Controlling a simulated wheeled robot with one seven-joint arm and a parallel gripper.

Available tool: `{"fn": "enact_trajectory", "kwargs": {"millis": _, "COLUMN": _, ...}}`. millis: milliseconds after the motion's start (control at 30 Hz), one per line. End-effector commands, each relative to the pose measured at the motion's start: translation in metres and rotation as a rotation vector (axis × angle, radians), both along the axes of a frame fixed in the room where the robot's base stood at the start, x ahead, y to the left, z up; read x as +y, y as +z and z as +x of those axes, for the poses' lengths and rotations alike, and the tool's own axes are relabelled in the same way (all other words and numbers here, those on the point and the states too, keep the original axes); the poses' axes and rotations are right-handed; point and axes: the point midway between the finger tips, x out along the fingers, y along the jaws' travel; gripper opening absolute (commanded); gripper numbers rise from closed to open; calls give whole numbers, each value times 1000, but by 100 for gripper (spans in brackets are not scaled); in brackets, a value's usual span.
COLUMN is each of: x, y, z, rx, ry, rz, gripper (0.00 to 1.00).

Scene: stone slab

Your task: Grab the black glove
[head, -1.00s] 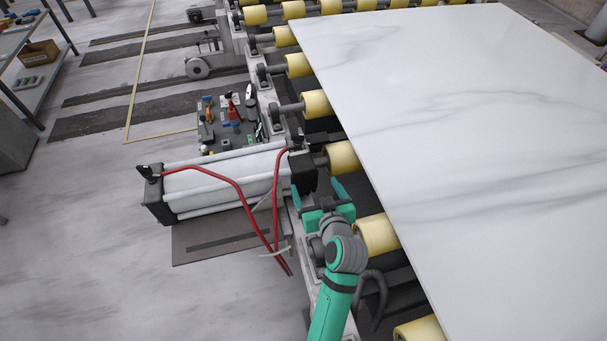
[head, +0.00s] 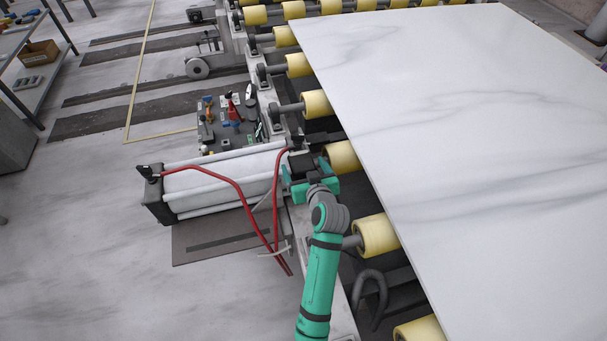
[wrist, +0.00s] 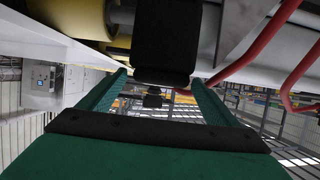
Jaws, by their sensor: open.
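I cannot make out a black glove for certain in either view. Several small tools and dark items lie on a dark tray (head: 215,139) beyond the white cylinder, too small to tell whether one is a glove. My gripper (head: 306,168) is at the roller frame's left edge, nearer than that tray. In the wrist view my gripper (wrist: 160,78) has its two green fingers wide apart with nothing held. A black block-like part (wrist: 166,45) shows between and beyond the fingertips.
A white cylinder (head: 225,178) with red hoses (head: 240,200) lies left of my gripper. A large white marble slab (head: 460,130) rests on yellow rollers (head: 378,235) to the right. Open floor (head: 100,270) lies at the left.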

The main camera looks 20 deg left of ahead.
Motion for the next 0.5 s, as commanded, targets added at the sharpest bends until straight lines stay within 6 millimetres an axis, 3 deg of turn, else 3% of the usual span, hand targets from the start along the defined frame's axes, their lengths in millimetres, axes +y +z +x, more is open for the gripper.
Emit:
{"fn": "enact_trajectory", "kwargs": {"millis": 333, "x": 6, "y": -4, "z": 8, "rx": 0, "ry": 1, "rz": 0, "gripper": 84}}
{"fn": "enact_trajectory", "kwargs": {"millis": 367, "x": 5, "y": -4, "z": 8, "rx": 0, "ry": 0, "rz": 0, "gripper": 81}}
{"fn": "enact_trajectory", "kwargs": {"millis": 500, "x": 5, "y": -4, "z": 8, "rx": 0, "ry": 0, "rz": 0, "gripper": 48}}
